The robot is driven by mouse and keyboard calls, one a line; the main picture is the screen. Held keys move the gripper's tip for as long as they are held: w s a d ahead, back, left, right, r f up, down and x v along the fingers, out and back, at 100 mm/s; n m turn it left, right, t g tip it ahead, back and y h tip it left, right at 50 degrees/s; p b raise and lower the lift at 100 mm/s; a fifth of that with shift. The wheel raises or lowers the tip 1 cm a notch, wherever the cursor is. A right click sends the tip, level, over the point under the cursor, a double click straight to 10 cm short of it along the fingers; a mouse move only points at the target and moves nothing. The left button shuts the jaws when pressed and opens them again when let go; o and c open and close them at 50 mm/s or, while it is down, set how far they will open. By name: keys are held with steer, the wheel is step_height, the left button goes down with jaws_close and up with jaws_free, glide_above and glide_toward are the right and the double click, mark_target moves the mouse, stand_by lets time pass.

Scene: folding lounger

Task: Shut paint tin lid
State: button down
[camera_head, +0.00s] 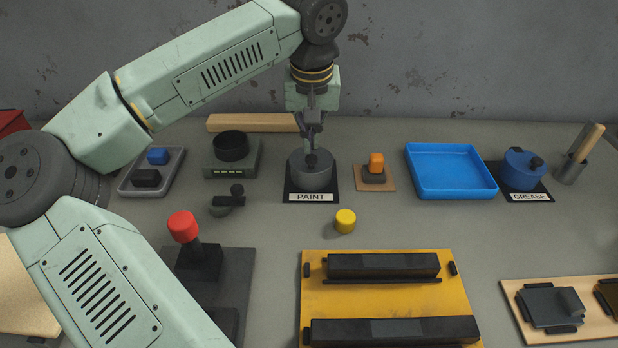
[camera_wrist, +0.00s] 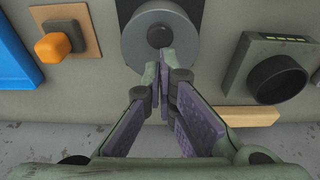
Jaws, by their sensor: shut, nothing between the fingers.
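The paint tin (camera_head: 311,180) is a grey cylinder on a dark mat behind a label reading PAINT (camera_head: 311,197). Its round grey lid with a dark knob (camera_head: 312,160) appears to lie flat on top; I cannot tell whether it is fully seated. In the wrist view the lid (camera_wrist: 140,40) is a grey disc with the knob (camera_wrist: 160,36) near its middle. My gripper (camera_head: 312,141) points down just above the tin, fingers shut and empty. In the wrist view the fingertips (camera_wrist: 162,62) are close beside the knob; contact is unclear.
An orange-knobbed piece (camera_head: 376,164) and a blue tray (camera_head: 450,171) are to the right, then a blue grease pot (camera_head: 522,170). A dark round cup on a box (camera_head: 231,148) is to the left. A yellow cylinder (camera_head: 345,221) stands in front. A wooden bar (camera_head: 253,123) lies behind.

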step_height(320, 180, up, 9)
steer(key=p, duration=0.7)
stand_by(0.3)
stand_by(0.4)
